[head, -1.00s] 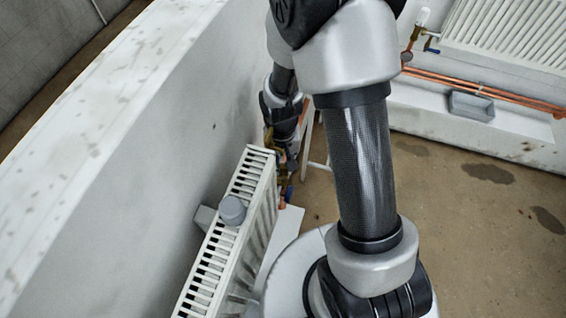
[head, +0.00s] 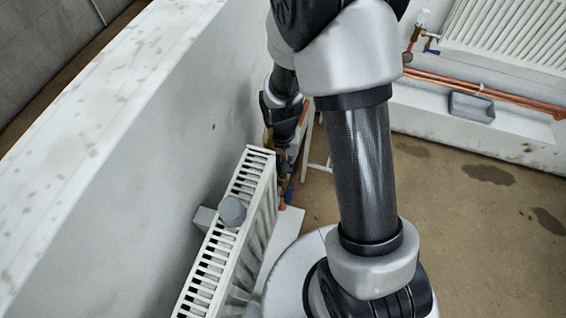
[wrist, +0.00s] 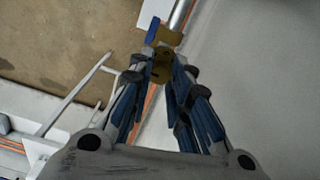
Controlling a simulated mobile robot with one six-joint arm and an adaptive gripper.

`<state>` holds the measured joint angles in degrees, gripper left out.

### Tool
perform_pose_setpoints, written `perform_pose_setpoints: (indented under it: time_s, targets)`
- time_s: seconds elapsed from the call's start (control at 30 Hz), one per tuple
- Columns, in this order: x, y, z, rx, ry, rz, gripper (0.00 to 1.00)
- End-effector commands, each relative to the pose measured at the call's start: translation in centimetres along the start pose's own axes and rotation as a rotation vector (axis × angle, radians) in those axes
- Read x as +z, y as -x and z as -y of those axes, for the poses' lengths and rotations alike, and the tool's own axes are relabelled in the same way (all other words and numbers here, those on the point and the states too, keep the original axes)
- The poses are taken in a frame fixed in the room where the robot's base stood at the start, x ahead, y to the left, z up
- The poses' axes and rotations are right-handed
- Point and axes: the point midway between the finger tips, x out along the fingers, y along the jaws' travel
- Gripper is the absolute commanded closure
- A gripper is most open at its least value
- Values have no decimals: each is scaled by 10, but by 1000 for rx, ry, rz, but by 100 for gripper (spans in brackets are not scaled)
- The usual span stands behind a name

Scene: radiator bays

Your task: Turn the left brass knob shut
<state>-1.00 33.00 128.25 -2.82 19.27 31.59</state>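The left brass knob (wrist: 162,68) shows in the wrist view between my fingertips, by a blue lever (wrist: 153,30). My gripper (wrist: 161,72) has both blue fingers drawn in close on either side of the knob and appears shut on it; the contact faces are hidden. In the head view, my gripper (head: 284,148) reaches down at the far end of the near white radiator (head: 225,240), beside the wall. Brass fittings there are small and partly covered by my wrist, so the knob's turn angle cannot be read.
A grey cap (head: 232,211) stands on the near radiator, close to the wall. Another radiator (head: 510,30) with a brass valve (head: 418,30), copper pipes (head: 480,88) and a grey tray (head: 472,107) is at the back right. Brown floor (head: 480,220) is open on the right.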

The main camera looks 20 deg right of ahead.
Motion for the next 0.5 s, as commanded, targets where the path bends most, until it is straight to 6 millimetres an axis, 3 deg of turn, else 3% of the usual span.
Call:
perform_pose_setpoints:
  time_s: [0.27, 0.5]
  targets:
    - [0, 0, 0, 0, 1, 0, 62]
    - [0, 0, 0, 0, 1, 0, 61]
